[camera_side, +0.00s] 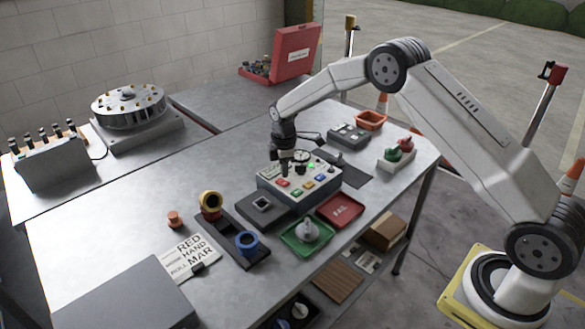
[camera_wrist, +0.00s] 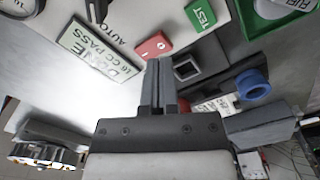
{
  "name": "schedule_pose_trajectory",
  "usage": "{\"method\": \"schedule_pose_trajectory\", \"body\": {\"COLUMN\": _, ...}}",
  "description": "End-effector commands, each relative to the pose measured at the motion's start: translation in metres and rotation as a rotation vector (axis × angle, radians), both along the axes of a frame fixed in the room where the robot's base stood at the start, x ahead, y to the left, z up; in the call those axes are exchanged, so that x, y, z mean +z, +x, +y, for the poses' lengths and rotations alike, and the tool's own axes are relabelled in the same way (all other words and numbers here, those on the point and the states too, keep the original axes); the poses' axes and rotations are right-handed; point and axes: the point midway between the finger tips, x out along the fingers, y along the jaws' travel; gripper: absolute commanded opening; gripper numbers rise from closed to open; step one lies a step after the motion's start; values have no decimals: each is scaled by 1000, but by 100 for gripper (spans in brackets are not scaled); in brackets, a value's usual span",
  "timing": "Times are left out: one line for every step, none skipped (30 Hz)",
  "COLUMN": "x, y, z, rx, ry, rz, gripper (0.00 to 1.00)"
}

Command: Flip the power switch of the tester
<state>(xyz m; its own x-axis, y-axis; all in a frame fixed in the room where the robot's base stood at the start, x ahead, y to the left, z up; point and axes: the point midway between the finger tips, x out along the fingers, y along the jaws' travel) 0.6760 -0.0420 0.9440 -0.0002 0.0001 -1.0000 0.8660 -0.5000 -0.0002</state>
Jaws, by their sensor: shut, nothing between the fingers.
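The tester (camera_side: 298,188) is a grey box with a sloped panel of coloured keys, a dial and a lit green lamp, near the middle of the table in the side view. My gripper (camera_side: 285,170) is down over the panel's left part, where it hides some of it. In the wrist view my gripper (camera_wrist: 158,64) is shut and empty, its fingertips just below a red key (camera_wrist: 152,46). A green TEST key (camera_wrist: 200,12) and a display reading DONE and PASS (camera_wrist: 98,50) lie nearby. A dark lever (camera_wrist: 96,10) stands near the AUTO label. I cannot tell which part is the power switch.
A dark square fixture (camera_side: 264,207), a green tray (camera_side: 307,236) and a red FAIL tray (camera_side: 340,210) sit in front of the tester. A blue ring (camera_side: 247,241) stands at front left. The table's left middle is clear.

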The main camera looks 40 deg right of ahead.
Motion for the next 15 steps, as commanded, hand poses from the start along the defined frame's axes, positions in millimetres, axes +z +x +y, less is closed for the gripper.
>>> {"method": "schedule_pose_trajectory", "body": {"x": -1, "y": 0, "z": 0, "rx": 0, "ry": 0, "rz": 0, "gripper": 0}}
{"method": "schedule_pose_trajectory", "body": {"x": -1, "y": 0, "z": 0, "rx": 0, "ry": 0, "rz": 0, "gripper": 0}}
{"method": "schedule_pose_trajectory", "body": {"x": -1, "y": 0, "z": 0, "rx": 0, "ry": 0, "rz": 0, "gripper": 0}}
{"method": "schedule_pose_trajectory", "body": {"x": -2, "y": 0, "z": 0, "rx": 0, "ry": 0, "rz": 0, "gripper": 0}}
{"method": "schedule_pose_trajectory", "body": {"x": -2, "y": 0, "z": 0, "rx": 0, "ry": 0, "rz": 0, "gripper": 0}}
{"method": "schedule_pose_trajectory", "body": {"x": -3, "y": 0, "z": 0, "rx": 0, "ry": 0, "rz": 0, "gripper": 0}}
{"method": "schedule_pose_trajectory", "body": {"x": -3, "y": 0, "z": 0, "rx": 0, "ry": 0, "rz": 0, "gripper": 0}}
{"method": "schedule_pose_trajectory", "body": {"x": -3, "y": 0, "z": 0, "rx": 0, "ry": 0, "rz": 0, "gripper": 0}}
{"method": "schedule_pose_trajectory", "body": {"x": -4, "y": 0, "z": 0, "rx": 0, "ry": 0, "rz": 0, "gripper": 0}}
{"method": "schedule_pose_trajectory", "body": {"x": -4, "y": 0, "z": 0, "rx": 0, "ry": 0, "rz": 0, "gripper": 0}}
{"method": "schedule_pose_trajectory", "body": {"x": -4, "y": 0, "z": 0, "rx": 0, "ry": 0, "rz": 0, "gripper": 0}}
{"method": "schedule_pose_trajectory", "body": {"x": -5, "y": 0, "z": 0, "rx": 0, "ry": 0, "rz": 0, "gripper": 0}}
{"method": "schedule_pose_trajectory", "body": {"x": -5, "y": 0, "z": 0, "rx": 0, "ry": 0, "rz": 0, "gripper": 0}}
{"method": "schedule_pose_trajectory", "body": {"x": -5, "y": 0, "z": 0, "rx": 0, "ry": 0, "rz": 0, "gripper": 0}}
{"method": "schedule_pose_trajectory", "body": {"x": -6, "y": 0, "z": 0, "rx": 0, "ry": 0, "rz": 0, "gripper": 0}}
